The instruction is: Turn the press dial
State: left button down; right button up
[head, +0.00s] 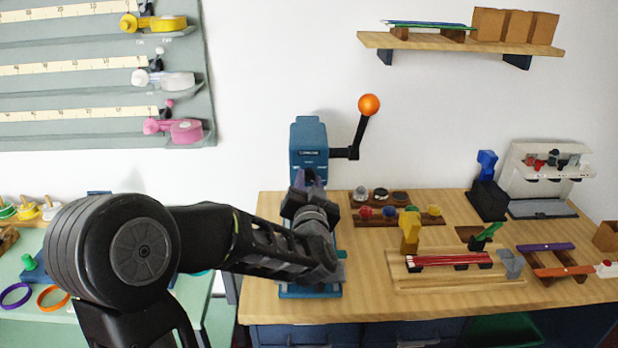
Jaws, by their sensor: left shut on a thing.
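The blue press (309,142) stands at the left end of the wooden counter, with a black lever ending in an orange ball (369,104) raised to its right. My left gripper (308,182) is in front of the press, just below its blue head, fingers pointing up and away from me. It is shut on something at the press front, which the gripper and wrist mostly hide. I cannot make out the dial itself; the grip is where a press part would be. The press's blue base (310,291) shows below my wrist. My right gripper is not in view.
The wooden counter (365,295) holds racks of small knobs (397,213), a wooden tray with red strips (450,260), a dark blue stand (488,190) and a white rack (545,175). A shelf (460,42) hangs above. A green table (200,300) with rings is at left.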

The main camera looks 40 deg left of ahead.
pick_arm(q)
jog(key=shift+m, duration=0.5)
jog(key=c, duration=1.1)
grip_release()
jog(key=shift+c, duration=0.2)
jog(key=shift+d, duration=0.1)
jog(key=v, duration=0.7)
jog(key=shift+s+d+b, duration=0.2)
jog(key=shift+s+b, duration=0.1)
jog(key=shift+b, duration=0.1)
